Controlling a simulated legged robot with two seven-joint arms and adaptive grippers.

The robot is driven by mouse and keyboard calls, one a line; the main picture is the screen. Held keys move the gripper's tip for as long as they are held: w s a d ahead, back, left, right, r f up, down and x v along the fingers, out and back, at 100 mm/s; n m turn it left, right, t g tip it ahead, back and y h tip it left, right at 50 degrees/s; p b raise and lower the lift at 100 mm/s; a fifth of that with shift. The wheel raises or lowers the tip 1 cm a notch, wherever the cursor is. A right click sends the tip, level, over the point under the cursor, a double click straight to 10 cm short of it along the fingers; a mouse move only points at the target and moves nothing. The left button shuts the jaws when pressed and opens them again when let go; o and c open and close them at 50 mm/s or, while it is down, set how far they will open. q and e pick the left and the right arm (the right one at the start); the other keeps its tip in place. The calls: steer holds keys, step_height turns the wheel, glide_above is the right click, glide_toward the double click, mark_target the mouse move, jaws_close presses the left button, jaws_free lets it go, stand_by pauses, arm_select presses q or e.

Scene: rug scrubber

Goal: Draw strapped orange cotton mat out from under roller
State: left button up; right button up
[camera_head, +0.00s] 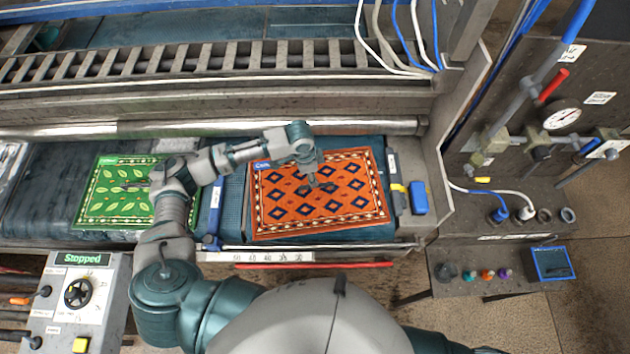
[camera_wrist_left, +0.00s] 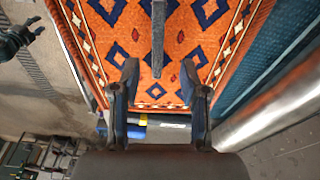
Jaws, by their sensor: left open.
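The orange mat (camera_head: 350,215), patterned with dark blue diamonds, lies flat on the dark belt, with a blue tag (camera_head: 262,165) at its back left corner. A strip of belt shows between the mat and the metal roller (camera_head: 385,126) behind it. My left gripper (camera_head: 318,187) hangs over the middle of the mat. In the left wrist view its fingers (camera_wrist_left: 159,85) are apart over the orange mat (camera_wrist_left: 170,50). A narrow grey strip (camera_wrist_left: 158,35) runs between them; whether it lies on the mat is unclear. A dark claw-like part at that view's left edge may be my right gripper (camera_wrist_left: 20,40).
A green leaf-patterned mat (camera_head: 115,195) lies left of a blue-ended divider bar (camera_head: 215,205). A blue block (camera_head: 418,198) sits right of the orange mat. A control box (camera_head: 75,300) reads "Stopped". A gauge panel (camera_head: 562,115) stands right.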

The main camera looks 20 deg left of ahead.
arm_select(q)
steer(key=r, duration=0.4)
steer(key=shift+s+a, duration=0.1)
steer(key=shift+a, duration=0.25)
